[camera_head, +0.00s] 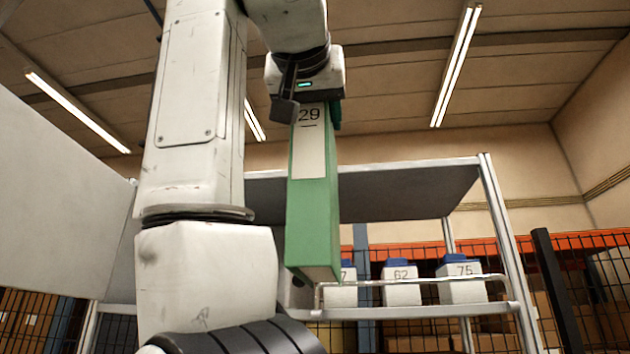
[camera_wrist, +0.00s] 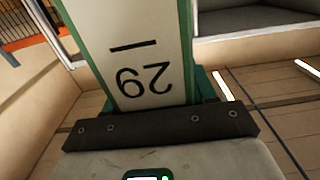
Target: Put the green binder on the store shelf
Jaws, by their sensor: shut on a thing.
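The green binder (camera_head: 313,215) has a white label marked 29 and hangs upright below my gripper (camera_head: 310,100). My gripper is shut on its top end. In the wrist view the binder's label (camera_wrist: 148,65) fills the middle, upside down, against the dark finger bar. The store shelf (camera_head: 420,309) is a grey metal rack behind the binder. Its lower board has a front rail and carries several boxes. The binder's lower end overlaps the left part of this board in the head view; I cannot tell how far apart they are. My arm hides the rack's left part.
White boxes with blue tops, one marked 62 (camera_head: 401,284) and one marked 75 (camera_head: 460,280), stand on the lower board. The upper board (camera_head: 400,190) spans above them. A pale panel (camera_head: 55,190) stands at the left. A dark post (camera_head: 555,290) and mesh fence are at the right.

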